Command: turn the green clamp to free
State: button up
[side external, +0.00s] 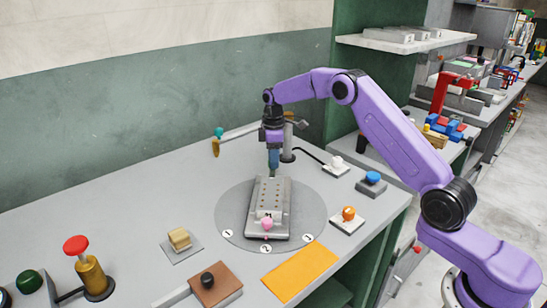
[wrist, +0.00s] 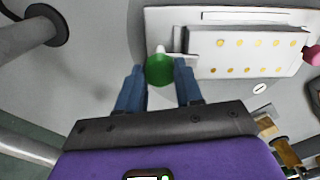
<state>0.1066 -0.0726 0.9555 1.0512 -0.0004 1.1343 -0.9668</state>
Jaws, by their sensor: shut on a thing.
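The green clamp (wrist: 160,71) shows as a round green knob in the wrist view, at the left end of a pale metal press (wrist: 255,24) with rows of brass dots. My gripper (wrist: 159,68) has one blue finger on each side of the knob and is shut on it. In the side view my gripper (side external: 273,172) points straight down at the far end of the press (side external: 270,196). The green clamp is hidden there behind the fingers. I cannot tell the clamp's turn position.
The press stands on a round grey plate (side external: 232,222) with numbered marks. A pink knob (side external: 266,223) is at its near end. A dark post (side external: 288,143) stands close behind my gripper. An orange knob (side external: 348,213) and a blue button (side external: 373,178) sit to the right.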

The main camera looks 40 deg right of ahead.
jog(key=m, duration=0.4)
jog(key=shift+m, duration=0.3)
jog(key=m, duration=0.8)
jog(key=shift+m, duration=2.3)
jog(key=o, duration=1)
jog(key=shift+o, duration=0.2)
jog(key=shift+r, duration=0.1)
notch_tip(320, 180, up, 17)
jog(key=shift+r, duration=0.15)
